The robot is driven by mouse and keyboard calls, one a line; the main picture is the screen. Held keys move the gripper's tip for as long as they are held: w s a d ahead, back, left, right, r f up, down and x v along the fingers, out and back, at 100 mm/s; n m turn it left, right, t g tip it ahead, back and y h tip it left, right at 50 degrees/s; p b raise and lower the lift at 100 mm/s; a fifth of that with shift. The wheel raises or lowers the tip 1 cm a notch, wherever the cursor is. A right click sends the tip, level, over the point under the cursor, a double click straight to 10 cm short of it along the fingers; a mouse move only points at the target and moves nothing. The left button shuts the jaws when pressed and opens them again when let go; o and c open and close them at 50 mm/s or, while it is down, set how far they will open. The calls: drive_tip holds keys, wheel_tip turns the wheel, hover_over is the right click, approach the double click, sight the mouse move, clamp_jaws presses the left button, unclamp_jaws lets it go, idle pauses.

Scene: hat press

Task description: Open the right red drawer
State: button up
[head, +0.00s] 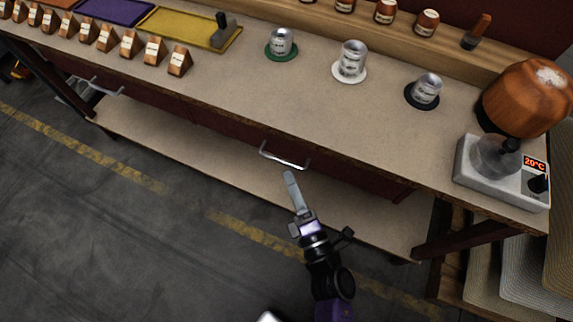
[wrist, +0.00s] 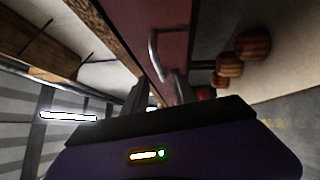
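The right red drawer (head: 345,178) is a dark red front under the workbench top and looks shut. Its silvery bar handle (head: 282,157) sticks out from it. My gripper (head: 291,180) is just in front of and below the handle, apart from it. In the wrist view, the handle (wrist: 154,55) shows just beyond the fingertips, against the red drawer front (wrist: 185,30). My gripper's two fingers (wrist: 159,88) stand apart there with nothing seen between them. Much of the drawer front is hidden under the bench top in the head view.
A left drawer handle (head: 105,88) shows further left. The bench top (head: 310,100) overhangs the drawers. Several canisters, wooden wedges and a heater with a readout (head: 500,170) stand on it. A low shelf (head: 215,160) runs beneath. The floor in front is clear.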

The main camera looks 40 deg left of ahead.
drive_tip(key=shift+x, duration=2.45)
clamp_jaws()
drive_tip(key=shift+f, duration=0.1)
